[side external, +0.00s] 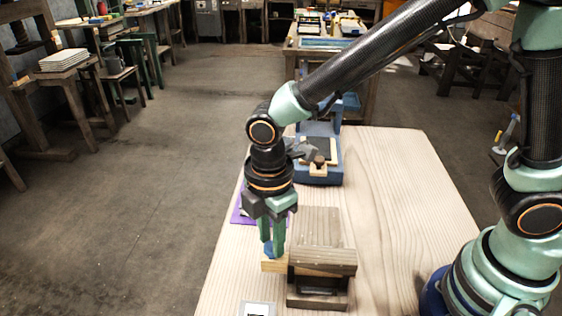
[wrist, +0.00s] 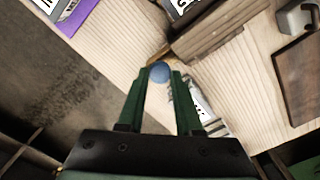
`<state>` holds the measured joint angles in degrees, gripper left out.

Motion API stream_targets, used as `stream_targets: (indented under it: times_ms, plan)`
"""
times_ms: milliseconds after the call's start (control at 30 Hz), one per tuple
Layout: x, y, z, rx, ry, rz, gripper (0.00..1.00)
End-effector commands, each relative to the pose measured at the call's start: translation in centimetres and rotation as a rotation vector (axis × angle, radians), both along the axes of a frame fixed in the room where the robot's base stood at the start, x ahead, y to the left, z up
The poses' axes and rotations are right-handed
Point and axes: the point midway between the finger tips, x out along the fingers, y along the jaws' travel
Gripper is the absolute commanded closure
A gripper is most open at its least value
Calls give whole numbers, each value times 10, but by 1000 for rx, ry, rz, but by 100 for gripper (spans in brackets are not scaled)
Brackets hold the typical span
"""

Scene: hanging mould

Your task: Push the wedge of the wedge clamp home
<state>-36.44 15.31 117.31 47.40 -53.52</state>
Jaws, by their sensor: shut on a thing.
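The wedge clamp (side external: 322,262) is a brown wooden block assembly near the front of the table, with a dark opening under its top bar. The wedge (side external: 273,266) is a pale wooden piece sticking out of the clamp's left side. A blue round knob (side external: 270,253) sits at the wedge's outer end. My gripper (side external: 272,245) points down and is shut on the knob. In the wrist view the blue knob (wrist: 160,72) lies between my fingertips (wrist: 159,78), with the clamp (wrist: 212,32) beyond. How far the wedge reaches inside the clamp is hidden.
A blue fixture (side external: 322,172) with wooden and grey parts stands farther back on the pale table (side external: 400,200). A purple sheet (side external: 237,211) lies behind my gripper at the left edge. A white marker card (side external: 258,308) lies in front. The table's right side is clear.

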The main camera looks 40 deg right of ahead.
Motion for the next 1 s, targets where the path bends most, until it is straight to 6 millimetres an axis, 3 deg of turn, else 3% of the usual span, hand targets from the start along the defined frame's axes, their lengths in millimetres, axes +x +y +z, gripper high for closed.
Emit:
stream_targets:
  times_ms: [367, 400, 467, 833, 1000]
  plan:
    - [-5, -4, 0, -3, 3, 1, 100]
    - [-5, -4, 0, -3, 4, 1, 51]
    - [-5, -4, 0, -3, 4, 1, 33]
    - [-3, -3, 3, 0, 0, 1, 33]
    - [-2, -2, 25, 3, -5, 1, 33]
